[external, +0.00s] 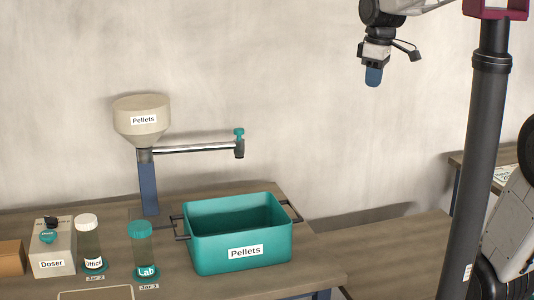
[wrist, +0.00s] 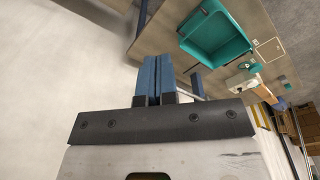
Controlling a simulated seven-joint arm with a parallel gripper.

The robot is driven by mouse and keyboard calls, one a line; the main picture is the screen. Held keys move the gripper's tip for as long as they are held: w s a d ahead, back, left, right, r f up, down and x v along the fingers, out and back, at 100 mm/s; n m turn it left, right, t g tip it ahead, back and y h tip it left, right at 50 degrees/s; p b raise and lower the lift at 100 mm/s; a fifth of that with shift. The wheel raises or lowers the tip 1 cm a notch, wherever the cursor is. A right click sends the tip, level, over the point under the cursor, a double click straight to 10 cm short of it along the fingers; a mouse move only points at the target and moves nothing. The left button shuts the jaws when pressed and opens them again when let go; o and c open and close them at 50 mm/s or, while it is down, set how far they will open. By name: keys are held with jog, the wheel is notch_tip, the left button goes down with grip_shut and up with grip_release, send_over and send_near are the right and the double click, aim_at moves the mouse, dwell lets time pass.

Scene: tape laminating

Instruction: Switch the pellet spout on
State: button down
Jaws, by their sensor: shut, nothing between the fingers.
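The pellet dispenser is a beige hopper (external: 141,120) labelled "Pellets" on a blue post, with a metal pipe (external: 195,149) reaching right. The pipe ends in a dark spout with a teal knob (external: 239,134) on top. A teal bin (external: 240,245) labelled "Pellets" stands below the spout, and the bin also shows in the wrist view (wrist: 222,49). My gripper (external: 373,77) hangs high to the right of the spout, apart from it. Its blue fingers (wrist: 154,76) are together and empty. In the wrist view the fingers hide part of the pipe.
A doser box (external: 53,250) and two teal-lidded or white-lidded jars, Office (external: 88,240) and Lab (external: 142,250), stand left of the bin. A dark vertical pole (external: 480,160) rises at right. The air between my gripper and the spout is clear.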

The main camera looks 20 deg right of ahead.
jog(key=w+a+n+g, duration=0.1)
jog(key=w+a+n, duration=0.4)
jog(key=w, duration=0.5)
jog(key=w+a+n+g, duration=0.1)
jog(key=w+a+n, duration=0.4)
jog(key=w, duration=0.6)
jog(key=w+a+f+n+g, duration=0.1)
jog(key=w+a+f+n, duration=0.3)
jog(key=w, duration=0.4)
jog(key=w+a+f+n+g, duration=0.1)
jog(key=w+a+f+n, duration=0.3)
jog(key=w+a+n, duration=0.3)
jog(key=shift+w+a+f+y, duration=0.35)
jog(key=shift+w+a, duration=0.4)
jog(key=shift+w, duration=0.5)
jog(key=s+a+f, duration=0.3)
jog(key=s+f, duration=0.3)
jog(key=f, duration=0.4)
jog(key=shift+s, duration=0.15)
jog(key=shift+a, duration=0.1)
